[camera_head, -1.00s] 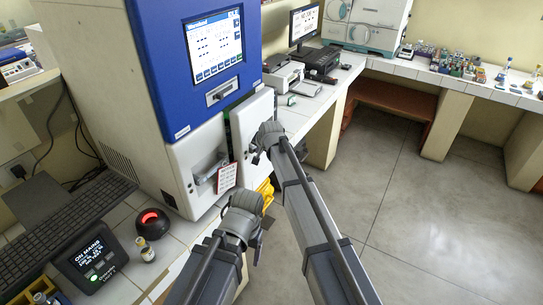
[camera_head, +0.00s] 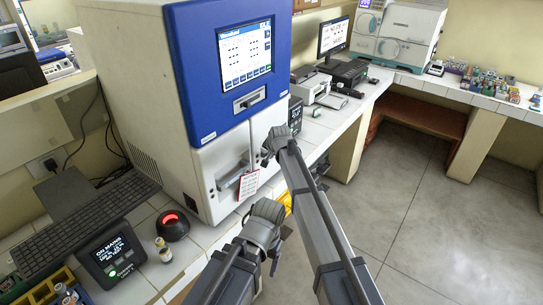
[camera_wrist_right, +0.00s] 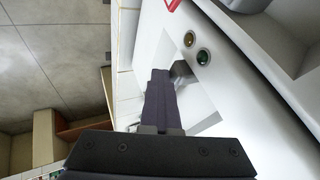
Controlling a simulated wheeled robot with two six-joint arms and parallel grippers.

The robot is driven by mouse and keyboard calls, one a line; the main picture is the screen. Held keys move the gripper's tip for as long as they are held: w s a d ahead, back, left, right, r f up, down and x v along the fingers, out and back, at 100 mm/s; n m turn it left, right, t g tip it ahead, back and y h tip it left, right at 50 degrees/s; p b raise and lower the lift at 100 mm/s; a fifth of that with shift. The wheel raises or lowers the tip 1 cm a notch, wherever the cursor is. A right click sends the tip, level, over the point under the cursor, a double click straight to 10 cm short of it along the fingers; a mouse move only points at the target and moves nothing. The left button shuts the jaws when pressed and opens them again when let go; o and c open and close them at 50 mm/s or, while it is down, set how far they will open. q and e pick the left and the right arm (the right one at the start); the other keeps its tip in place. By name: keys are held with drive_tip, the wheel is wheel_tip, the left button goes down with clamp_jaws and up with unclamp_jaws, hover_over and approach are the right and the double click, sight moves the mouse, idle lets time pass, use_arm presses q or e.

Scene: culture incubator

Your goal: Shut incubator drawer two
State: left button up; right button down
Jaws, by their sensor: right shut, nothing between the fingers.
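The incubator (camera_head: 222,75) has a blue upper front and a white lower front with two side-by-side drawer fronts. The right drawer front (camera_head: 268,119) looks about level with the rest of the face. My right gripper (camera_head: 268,155) is at this front; in the right wrist view its shut, empty fingers (camera_wrist_right: 160,80) are at the white panel's recess, beside two round indicators (camera_wrist_right: 196,48). I cannot tell whether they touch it. The left front has a recess (camera_head: 232,172) and a red-edged card (camera_head: 249,184). My left gripper (camera_head: 265,210) hangs below, its fingers unclear.
A keyboard (camera_head: 85,228), a small display box (camera_head: 110,255), a red-lit round device (camera_head: 172,225) and a vial (camera_head: 163,250) stand on the left bench. A printer (camera_head: 310,85) and monitor (camera_head: 333,38) stand behind. The floor at right is clear.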

drive_tip(key=shift+w+a, duration=0.15)
drive_tip(key=shift+a, duration=0.05)
drive_tip(key=s+d+r+p, duration=0.5)
drive_tip(key=s+r+p, duration=0.3)
drive_tip(key=shift+s+d, duration=0.15)
drive_tip(key=shift+d, duration=0.1)
drive_tip(key=shift+d, duration=0.1)
